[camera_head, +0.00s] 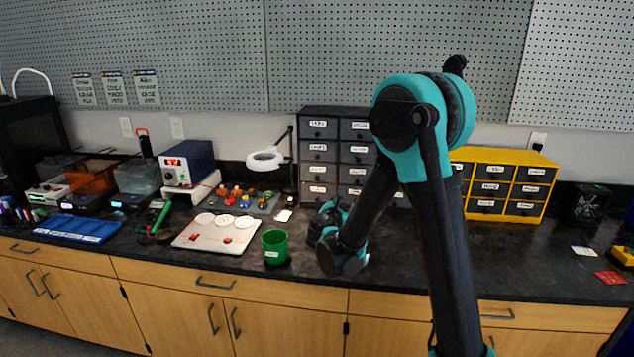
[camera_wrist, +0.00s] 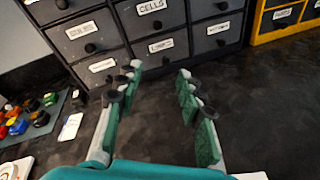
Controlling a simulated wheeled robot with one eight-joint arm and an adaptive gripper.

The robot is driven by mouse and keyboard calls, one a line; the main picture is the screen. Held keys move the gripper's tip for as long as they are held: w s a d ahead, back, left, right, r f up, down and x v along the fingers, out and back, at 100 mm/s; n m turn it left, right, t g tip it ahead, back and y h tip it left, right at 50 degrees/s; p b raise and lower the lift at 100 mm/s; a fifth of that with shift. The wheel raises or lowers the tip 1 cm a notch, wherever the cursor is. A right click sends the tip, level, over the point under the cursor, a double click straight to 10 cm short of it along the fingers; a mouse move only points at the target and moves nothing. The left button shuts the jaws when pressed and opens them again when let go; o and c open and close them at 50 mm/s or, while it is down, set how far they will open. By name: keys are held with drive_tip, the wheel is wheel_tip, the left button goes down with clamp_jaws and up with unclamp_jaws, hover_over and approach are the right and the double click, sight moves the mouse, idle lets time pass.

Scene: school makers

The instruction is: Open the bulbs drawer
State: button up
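A dark grey drawer cabinet (camera_head: 304,150) stands against the wall, its small drawers fitted with round black knobs and white labels. In the wrist view, the cabinet's lower drawers (camera_wrist: 130,28) are in front of my gripper (camera_wrist: 160,82), and all that show look shut. In the head view my arm hides part of the cabinet's right side.
A yellow drawer cabinet (camera_head: 548,168) stands to the right. A green cup (camera_head: 275,247) and a light panel (camera_head: 216,236) stand left of my gripper. A board with coloured parts (camera_head: 240,205) and a ring lamp (camera_head: 265,160) are left of the grey cabinet. Bench right of my arm is mostly clear.

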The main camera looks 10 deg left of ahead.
drive_tip(key=a+n+t+y, duration=0.3)
drive_tip(key=a+n, duration=0.4)
drive_tip(key=a, duration=0.4)
approach(317, 179)
drive_tip(key=w, duration=0.9)
drive_tip(key=shift+r, duration=0.15)
clamp_jaws()
drive_tip(key=shift+s, duration=0.15)
